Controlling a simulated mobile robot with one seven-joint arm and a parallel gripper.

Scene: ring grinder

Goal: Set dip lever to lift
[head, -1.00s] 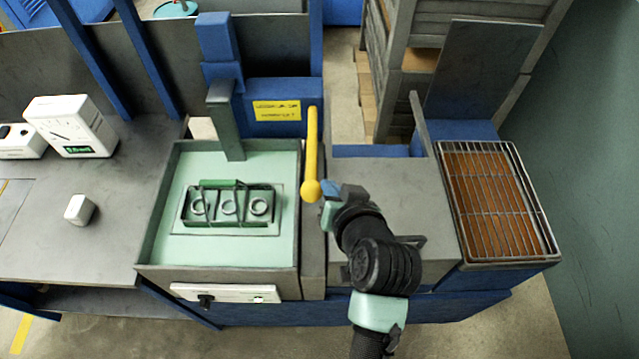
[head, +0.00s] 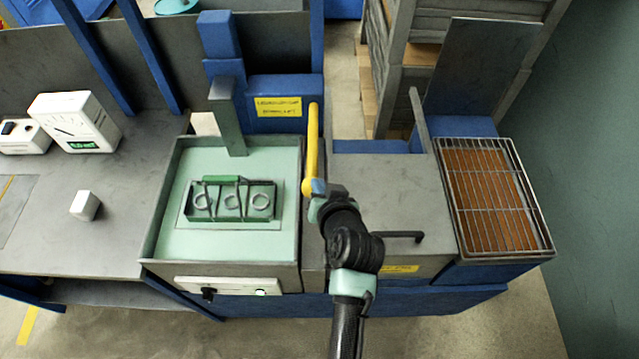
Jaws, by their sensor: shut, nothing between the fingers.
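A green carrier holding rings (head: 231,201) sits in the pale green tank (head: 172,240), below the grey lift arm (head: 228,117). My gripper (head: 317,187) is shut and empty at the knob's right side, close to or touching it; the fingertips are partly hidden.
A grey box top with a black handle (head: 404,236) lies right of my arm. A wire rack over an orange-brown tray (head: 490,195) is farther right. A bench with white devices (head: 74,122) and a small white block (head: 85,206) stands at left.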

